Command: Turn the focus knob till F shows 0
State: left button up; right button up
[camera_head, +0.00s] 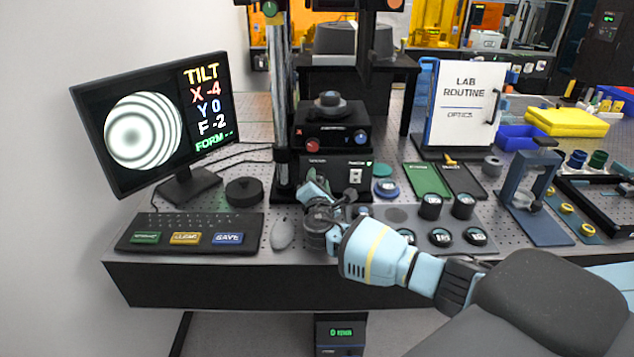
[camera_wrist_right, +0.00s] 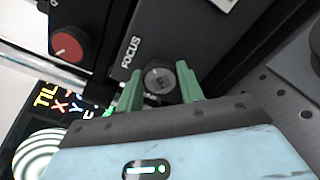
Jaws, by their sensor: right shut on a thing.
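The monitor (camera_head: 150,125) at the left shows round fringes and the readout X -4, Y 0, F -2, with dashes after FORM. My right gripper (camera_head: 314,188) is at the front of the black instrument base (camera_head: 335,170). In the right wrist view, the grey focus knob (camera_wrist_right: 160,82) sits beside the FOCUS label, between the green fingers of my right gripper (camera_wrist_right: 159,90), which is shut on it. In the head view the gripper hides the knob. My left gripper is out of view.
A red knob (camera_head: 312,145) and a blue knob (camera_head: 360,137) are above on the instrument. A mouse (camera_head: 282,234) and keyboard (camera_head: 190,223) lie at front left. A tray of dark round parts (camera_head: 478,238) lies right of my gripper.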

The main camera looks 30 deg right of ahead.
jog(key=m, duration=0.1)
jog(key=m+b, duration=0.1)
jog(key=m, duration=0.3)
jog(key=shift+f, duration=0.35)
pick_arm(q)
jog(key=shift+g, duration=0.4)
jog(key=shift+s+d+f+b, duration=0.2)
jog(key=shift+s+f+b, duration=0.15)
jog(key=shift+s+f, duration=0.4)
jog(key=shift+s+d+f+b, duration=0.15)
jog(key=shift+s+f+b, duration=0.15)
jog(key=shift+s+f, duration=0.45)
pick_arm(e)
jog(key=shift+r+m, duration=0.15)
jog(key=shift+m, duration=1.05)
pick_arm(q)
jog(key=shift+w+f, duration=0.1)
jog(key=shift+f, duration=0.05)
pick_arm(e)
jog(key=o, duration=1)
jog(key=shift+r, duration=0.1)
jog(key=v, duration=0.6)
jog(key=shift+s+a, duration=0.1)
jog(key=shift+s, duration=0.2)
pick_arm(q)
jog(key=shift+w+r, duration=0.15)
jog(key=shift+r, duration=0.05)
pick_arm(e)
jog(key=shift+s+a, duration=0.3)
jog(key=shift+s, duration=0.25)
